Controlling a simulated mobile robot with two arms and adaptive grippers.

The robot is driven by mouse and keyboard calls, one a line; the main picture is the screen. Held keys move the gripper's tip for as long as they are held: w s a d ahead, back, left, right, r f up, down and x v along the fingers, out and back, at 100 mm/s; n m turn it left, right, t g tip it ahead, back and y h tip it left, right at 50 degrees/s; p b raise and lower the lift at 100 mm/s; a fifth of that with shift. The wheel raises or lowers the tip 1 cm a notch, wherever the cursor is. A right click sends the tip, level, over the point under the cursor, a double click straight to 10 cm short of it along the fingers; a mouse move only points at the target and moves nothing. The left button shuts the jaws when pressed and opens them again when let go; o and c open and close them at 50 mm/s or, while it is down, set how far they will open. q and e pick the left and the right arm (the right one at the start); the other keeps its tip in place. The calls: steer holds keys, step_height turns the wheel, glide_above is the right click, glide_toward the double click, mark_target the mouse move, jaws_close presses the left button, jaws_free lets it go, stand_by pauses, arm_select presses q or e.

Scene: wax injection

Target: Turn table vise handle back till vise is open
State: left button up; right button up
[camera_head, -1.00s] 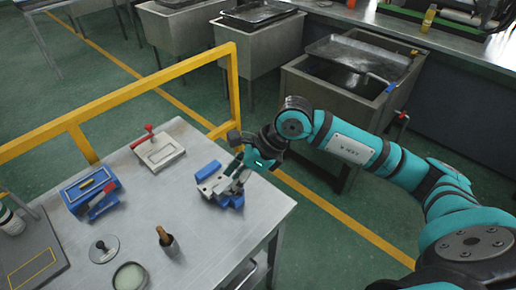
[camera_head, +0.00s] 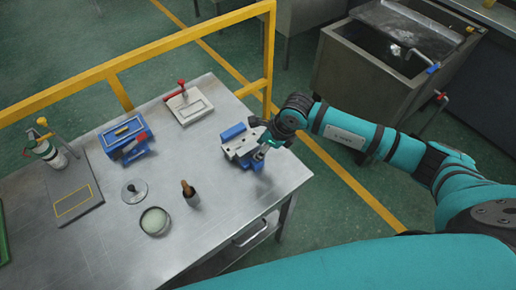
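The blue and grey table vise (camera_head: 236,142) stands near the right edge of the metal table. My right gripper (camera_head: 266,146) is at the vise's right end, where the handle would be. The gripper covers that end, so I cannot make out the handle or whether the fingers are closed on it. How far the vise jaws are apart is too small to tell. My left gripper is not in view.
On the metal table (camera_head: 215,240) are a blue box-like device (camera_head: 125,140), a plate with a red-handled clamp (camera_head: 188,104), a round dish (camera_head: 154,221), a brown-tipped tool in a holder (camera_head: 190,194) and a grey board (camera_head: 75,196). A yellow railing (camera_head: 190,35) runs behind.

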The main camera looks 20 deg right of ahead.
steer(key=shift+p+x, duration=0.35)
steer(key=shift+x, duration=1.65)
jaws_close()
